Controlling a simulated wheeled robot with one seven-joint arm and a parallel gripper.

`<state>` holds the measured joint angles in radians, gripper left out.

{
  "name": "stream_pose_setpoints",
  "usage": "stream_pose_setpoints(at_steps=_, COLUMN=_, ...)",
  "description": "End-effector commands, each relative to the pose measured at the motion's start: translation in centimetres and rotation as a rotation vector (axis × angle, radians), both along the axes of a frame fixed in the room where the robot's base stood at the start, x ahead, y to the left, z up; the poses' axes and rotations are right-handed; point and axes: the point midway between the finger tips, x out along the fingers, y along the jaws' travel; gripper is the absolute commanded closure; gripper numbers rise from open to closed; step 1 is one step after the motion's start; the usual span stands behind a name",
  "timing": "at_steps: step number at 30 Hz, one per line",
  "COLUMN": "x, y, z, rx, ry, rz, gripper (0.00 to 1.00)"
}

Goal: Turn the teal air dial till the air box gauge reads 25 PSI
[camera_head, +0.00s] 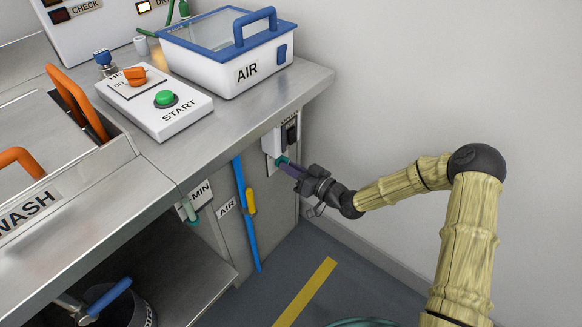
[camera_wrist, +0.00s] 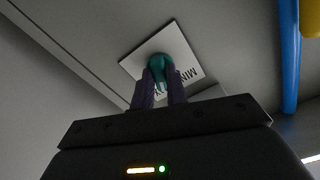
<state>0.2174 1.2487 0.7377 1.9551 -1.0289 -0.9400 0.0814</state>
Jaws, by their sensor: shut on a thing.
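A teal dial (camera_head: 281,160) sits on a small white plate on the cabinet's front, near its right end. It also shows in the wrist view as a teal dial (camera_wrist: 160,65) on a white plate marked MIN (camera_wrist: 187,73). My gripper (camera_head: 287,166) is at this dial, with its purple fingers on either side of it; in the wrist view the gripper (camera_wrist: 160,88) is shut on the dial, partly hiding it. The white air box (camera_head: 262,70) with a blue lid rim and handle stands on the counter above. No readable gauge shows in either view.
A dark switch (camera_head: 292,132) is just above the dial. A second teal-tipped knob (camera_head: 190,212) is further left, and a blue pipe (camera_head: 246,215) with a yellow lever (camera_head: 251,201) stands between them. A START box (camera_head: 158,102) is on the counter. The wall is at right.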

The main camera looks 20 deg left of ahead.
Motion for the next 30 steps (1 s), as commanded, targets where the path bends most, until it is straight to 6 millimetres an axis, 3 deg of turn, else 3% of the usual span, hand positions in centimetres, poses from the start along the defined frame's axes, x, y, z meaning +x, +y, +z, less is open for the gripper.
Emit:
stream_pose_setpoints(at_steps=2, x=-0.1, y=-0.1, z=-0.2, rx=-0.004, ry=0.003, rz=0.000, gripper=1.00)
stream_pose_setpoints(at_steps=3, x=-0.1, y=-0.1, z=-0.2, rx=-0.004, ry=0.003, rz=0.000, gripper=0.84)
stream_pose_setpoints(at_steps=6, x=0.0, y=-0.1, z=-0.2, rx=-0.003, ry=0.002, rz=-0.001, gripper=0.64)
stream_pose_setpoints(at_steps=20, x=-0.4, y=-1.0, z=0.1, rx=-0.002, ry=0.001, rz=-0.001, gripper=0.64)
stream_pose_setpoints(at_steps=30, x=-2.6, y=-6.7, z=0.2, rx=-0.002, ry=0.002, rz=-0.004, gripper=0.64)
